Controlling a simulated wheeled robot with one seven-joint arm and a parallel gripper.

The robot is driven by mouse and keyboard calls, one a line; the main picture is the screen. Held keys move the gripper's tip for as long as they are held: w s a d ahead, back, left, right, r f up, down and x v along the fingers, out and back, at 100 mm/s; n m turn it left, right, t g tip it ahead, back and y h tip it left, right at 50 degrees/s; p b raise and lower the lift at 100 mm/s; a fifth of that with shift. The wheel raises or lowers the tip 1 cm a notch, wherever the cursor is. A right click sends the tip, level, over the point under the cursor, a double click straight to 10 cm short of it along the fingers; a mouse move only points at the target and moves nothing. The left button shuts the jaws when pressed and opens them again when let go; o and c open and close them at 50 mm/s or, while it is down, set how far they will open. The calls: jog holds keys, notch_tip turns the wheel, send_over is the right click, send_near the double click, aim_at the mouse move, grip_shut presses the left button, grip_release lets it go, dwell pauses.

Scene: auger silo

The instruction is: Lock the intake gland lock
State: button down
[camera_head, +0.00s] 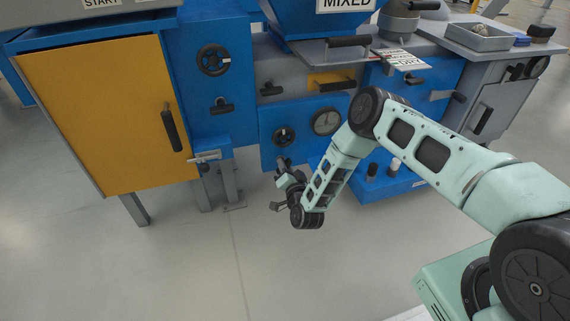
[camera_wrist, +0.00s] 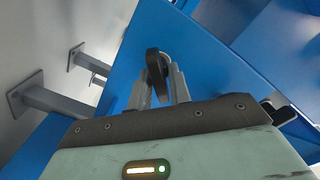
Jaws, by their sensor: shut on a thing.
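My gripper (camera_head: 284,164) is low in front of the blue machine's lower panel in the head view. In the wrist view its two grey fingers (camera_wrist: 162,86) are closed around a dark rounded handle (camera_wrist: 153,62) standing out from a blue surface. This handle appears to be the gland lock, but no readable label confirms it. In the head view it is largely hidden at the fingertips. A round black knob (camera_head: 283,137) sits just above my gripper on the same panel.
A yellow door (camera_head: 100,115) with a black handle is on the left. A small bracket with a grey bar (camera_head: 205,157) juts out left of my gripper. Grey support legs (camera_head: 229,183) stand below it. The floor in front is clear.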

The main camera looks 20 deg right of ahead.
jog(key=m+p, duration=0.1)
jog(key=m, duration=0.3)
jog(key=shift+f+m, duration=0.1)
jog(key=shift+m, duration=0.2)
jog(key=shift+f+m, duration=0.1)
jog(key=shift+m, duration=1.9)
jog(key=c, duration=1.5)
grip_release()
